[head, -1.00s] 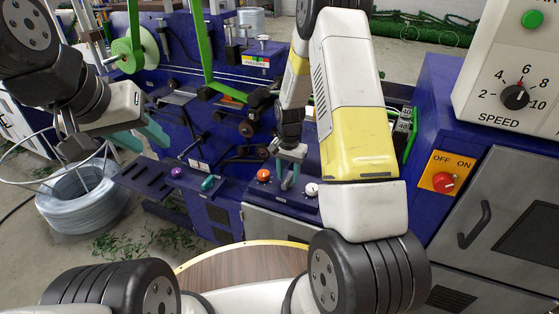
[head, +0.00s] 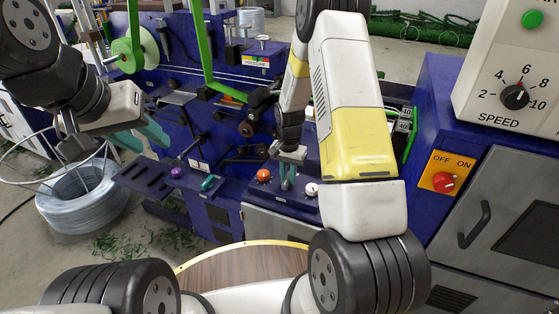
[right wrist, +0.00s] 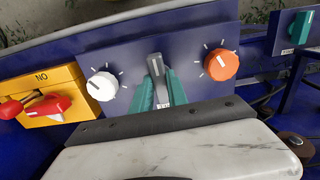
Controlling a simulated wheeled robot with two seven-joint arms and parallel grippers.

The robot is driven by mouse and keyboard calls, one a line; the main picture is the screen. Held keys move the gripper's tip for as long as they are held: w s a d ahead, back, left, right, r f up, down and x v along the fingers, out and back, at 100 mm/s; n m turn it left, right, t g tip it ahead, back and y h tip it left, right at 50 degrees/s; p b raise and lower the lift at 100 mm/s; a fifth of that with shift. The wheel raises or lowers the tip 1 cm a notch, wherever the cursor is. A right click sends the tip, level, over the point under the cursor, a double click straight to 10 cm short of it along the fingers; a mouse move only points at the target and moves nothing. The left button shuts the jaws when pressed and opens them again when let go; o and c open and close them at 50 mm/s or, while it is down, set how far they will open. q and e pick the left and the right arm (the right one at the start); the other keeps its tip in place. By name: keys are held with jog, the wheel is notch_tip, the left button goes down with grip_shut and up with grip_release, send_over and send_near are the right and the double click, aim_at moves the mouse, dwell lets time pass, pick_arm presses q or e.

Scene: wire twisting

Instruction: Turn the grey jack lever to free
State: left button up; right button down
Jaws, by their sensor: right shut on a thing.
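The grey jack lever (right wrist: 154,66) stands on a blue panel in the right wrist view, between a white knob and an orange knob. My right gripper (right wrist: 160,88) has its teal fingers on both sides of the lever and is shut on it. In the head view my right gripper (head: 287,178) reaches down to the panel between the same knobs; the lever is mostly hidden there by the fingers. My left gripper (head: 146,138) is at the left, its teal fingers apart and empty, away from the lever.
The white knob (right wrist: 102,86) and orange knob (right wrist: 221,64) flank the lever closely. A yellow switch box (right wrist: 58,88) with a red knob and a teal knob (right wrist: 301,27) lie further out. A wire coil (head: 85,195) sits on the floor at left. A round wooden table edge (head: 240,264) is near.

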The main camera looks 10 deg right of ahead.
jog(key=n, duration=0.8)
jog(key=shift+n, duration=0.4)
jog(key=n, duration=0.4)
jog(key=shift+n, duration=2.3)
jog(key=c, duration=1.3)
grip_release()
